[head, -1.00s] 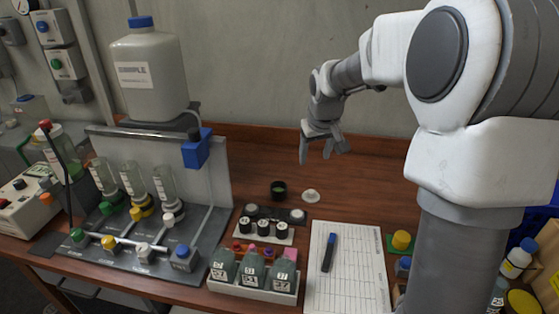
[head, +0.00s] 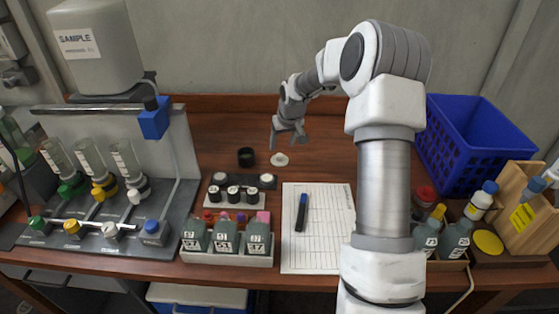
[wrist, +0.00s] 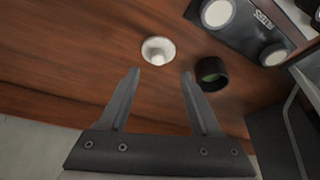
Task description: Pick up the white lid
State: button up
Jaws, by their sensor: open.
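The white lid (head: 279,159) is a small pale disc with a raised knob, lying on the brown wooden bench behind the paper sheet. It also shows in the wrist view (wrist: 158,50), beyond the fingertips and between their lines, nearer the left finger. My gripper (head: 287,143) is open and empty, above and just behind the lid in the head view. In the wrist view my gripper (wrist: 160,74) has its two fingers spread wide, not touching the lid.
A rack of black-capped vials (head: 234,195) and a clipboard sheet (head: 318,235) lie in front. A blue crate (head: 470,145) stands right.

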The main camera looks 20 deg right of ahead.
aim_at(280, 155)
jog(key=shift+x, duration=3.75)
jog(key=shift+w+d+r, duration=0.1)
jog(key=shift+w+d, duration=0.05)
grip_shut()
